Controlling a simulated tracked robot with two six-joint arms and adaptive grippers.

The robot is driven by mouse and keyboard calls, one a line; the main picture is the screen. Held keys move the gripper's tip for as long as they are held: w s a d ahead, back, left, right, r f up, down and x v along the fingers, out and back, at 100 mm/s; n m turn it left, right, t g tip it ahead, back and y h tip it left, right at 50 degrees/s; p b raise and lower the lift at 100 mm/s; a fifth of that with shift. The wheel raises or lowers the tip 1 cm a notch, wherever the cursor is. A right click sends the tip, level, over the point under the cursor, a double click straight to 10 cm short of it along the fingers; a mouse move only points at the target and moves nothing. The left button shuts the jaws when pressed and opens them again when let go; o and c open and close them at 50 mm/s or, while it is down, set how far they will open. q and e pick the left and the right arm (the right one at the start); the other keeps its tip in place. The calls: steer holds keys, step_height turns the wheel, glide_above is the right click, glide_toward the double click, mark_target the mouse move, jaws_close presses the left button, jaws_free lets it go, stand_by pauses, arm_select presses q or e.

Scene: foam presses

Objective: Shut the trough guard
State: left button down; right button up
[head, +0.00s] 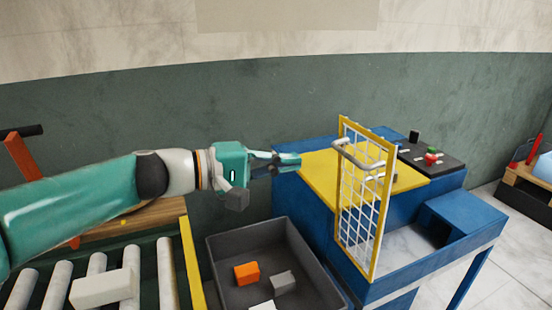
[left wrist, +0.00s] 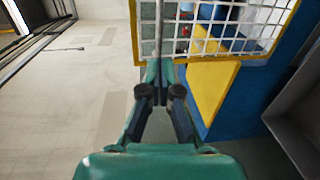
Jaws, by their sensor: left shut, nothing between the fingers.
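The trough guard (head: 362,205) is a yellow-framed white mesh panel with a grey bar handle (head: 357,158) near its top. It stands upright on the blue press (head: 315,215), beside the yellow top plate (head: 320,175). My left gripper (head: 297,161) is shut and empty, to the left of the guard and apart from it in the head view. In the left wrist view the guard (left wrist: 235,30) lies beyond the fingers (left wrist: 157,68), and a thin grey bar, probably the handle, runs up from the fingertips. My right gripper is not in view.
A dark grey bin (head: 225,250) with an orange block (head: 246,273) and other blocks stands left of the press. A roller conveyor (head: 130,265) carries a white block (head: 102,288). A black control panel (head: 430,155) with buttons sits at the press's back right.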

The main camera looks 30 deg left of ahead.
mark_target(346, 156)
arm_select(q)
steer(key=p+x, duration=0.1)
steer(key=x, duration=0.8)
steer(key=shift+w+d+f+p, duration=0.1)
steer(key=shift+w+d+p, duration=0.15)
steer(key=shift+d+p, duration=0.1)
